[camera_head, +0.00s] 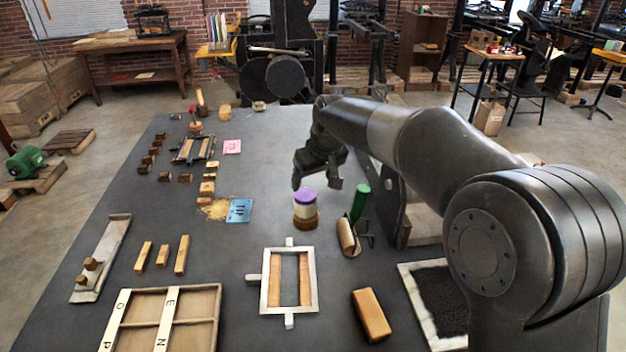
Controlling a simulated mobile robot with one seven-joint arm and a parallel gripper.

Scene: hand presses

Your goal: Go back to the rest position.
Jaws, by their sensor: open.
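My gripper (316,184) hangs from my arm above the middle of the grey table (260,175). Its two fingers point down and stand apart, with nothing seen between them. My arm reaches in from the right and covers part of the table's right side.
A green cylinder (360,202) and a tan roller (348,238) are right of the stack. In front lie a white frame (265,285), a wooden block (371,315) and a black-filled tray (420,310). Small blocks and a blue card (239,211) lie left. The table's back middle is clear.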

